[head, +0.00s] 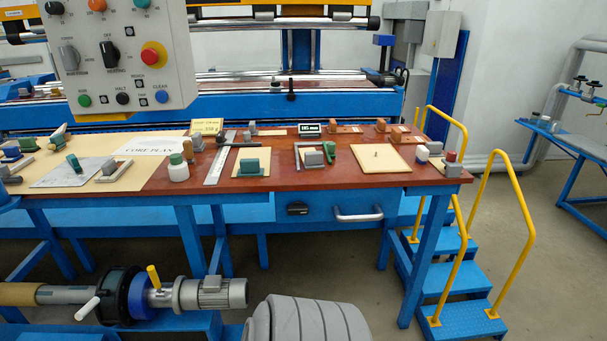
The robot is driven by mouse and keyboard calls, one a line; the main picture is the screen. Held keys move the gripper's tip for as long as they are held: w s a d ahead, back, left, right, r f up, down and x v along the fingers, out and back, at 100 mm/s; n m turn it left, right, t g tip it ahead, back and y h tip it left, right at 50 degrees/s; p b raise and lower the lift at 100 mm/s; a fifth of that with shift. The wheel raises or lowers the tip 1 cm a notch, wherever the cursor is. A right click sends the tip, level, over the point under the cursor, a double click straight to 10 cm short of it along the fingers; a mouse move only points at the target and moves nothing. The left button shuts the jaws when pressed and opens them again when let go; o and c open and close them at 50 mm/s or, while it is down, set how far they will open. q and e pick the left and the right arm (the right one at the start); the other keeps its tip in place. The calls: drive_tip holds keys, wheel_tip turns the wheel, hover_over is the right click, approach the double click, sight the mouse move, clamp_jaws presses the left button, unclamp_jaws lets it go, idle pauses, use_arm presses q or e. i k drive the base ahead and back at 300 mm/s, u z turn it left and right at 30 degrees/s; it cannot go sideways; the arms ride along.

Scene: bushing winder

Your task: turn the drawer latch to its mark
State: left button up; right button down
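The drawer latch is a dark knob (298,209) on the front of the blue drawer (325,207), below the wooden tabletop. Its bar looks roughly level. A mark beside it is too small to make out. To its right on the drawer front is a silver bar handle (358,215). The drawer looks shut. Neither of my grippers shows in the head view.
The wooden bench top (300,181) holds several small tools, blocks and papers. A control panel (120,50) hangs at upper left. A motor assembly (205,293) and a grey roll (305,320) stand low in front. Blue steps (445,283) with yellow rails stand at right.

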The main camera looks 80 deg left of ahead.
sight(297, 207)
drive_tip(key=u, duration=0.6)
drive_tip(key=i, duration=0.75)
drive_tip(key=u, duration=0.9)
